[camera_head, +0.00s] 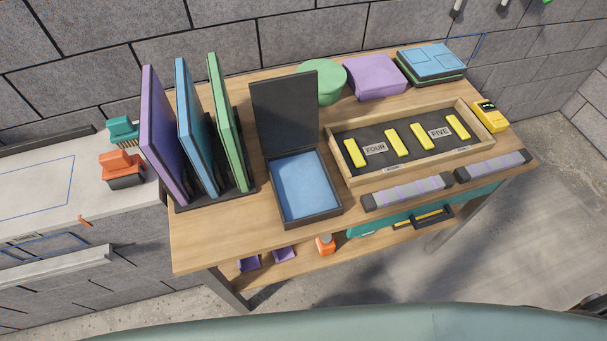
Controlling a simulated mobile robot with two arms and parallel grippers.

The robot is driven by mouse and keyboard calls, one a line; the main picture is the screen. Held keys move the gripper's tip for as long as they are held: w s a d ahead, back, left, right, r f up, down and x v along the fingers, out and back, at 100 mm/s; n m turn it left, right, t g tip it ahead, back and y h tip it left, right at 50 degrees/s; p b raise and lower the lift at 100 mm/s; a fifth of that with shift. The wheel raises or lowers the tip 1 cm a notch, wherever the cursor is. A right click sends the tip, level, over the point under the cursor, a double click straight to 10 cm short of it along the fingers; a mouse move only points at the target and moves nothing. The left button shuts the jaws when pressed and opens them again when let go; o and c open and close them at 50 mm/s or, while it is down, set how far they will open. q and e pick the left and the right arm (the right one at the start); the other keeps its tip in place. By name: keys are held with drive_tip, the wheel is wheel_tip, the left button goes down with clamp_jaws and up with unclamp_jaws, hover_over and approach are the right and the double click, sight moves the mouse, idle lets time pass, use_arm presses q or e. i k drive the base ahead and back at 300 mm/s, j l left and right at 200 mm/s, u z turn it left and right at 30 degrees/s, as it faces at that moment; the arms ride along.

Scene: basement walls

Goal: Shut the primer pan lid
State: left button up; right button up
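The primer pan (335,212) is a dark rectangular tray with a light blue inside, on the wooden table just left of its middle. Its dark lid (285,110) stands open, raised roughly upright from the pan's back edge. Nothing touches the lid or the pan from the front. Neither of my grippers can be made out in the head view. A small dark part shows at the lower right edge, too cut off to identify.
Purple, blue and green panels (164,135) stand in a rack left of the pan. A wooden tray (495,147) with yellow blocks lies right of it. A green round container (328,82) and a purple box (376,77) stand behind. Grey-purple bars (407,192) lie along the front.

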sight(286, 107)
drive_tip(key=k+l+u, duration=0.35)
drive_tip(key=l, duration=0.3)
drive_tip(key=k+l+u, duration=0.4)
drive_tip(key=k+l, duration=0.1)
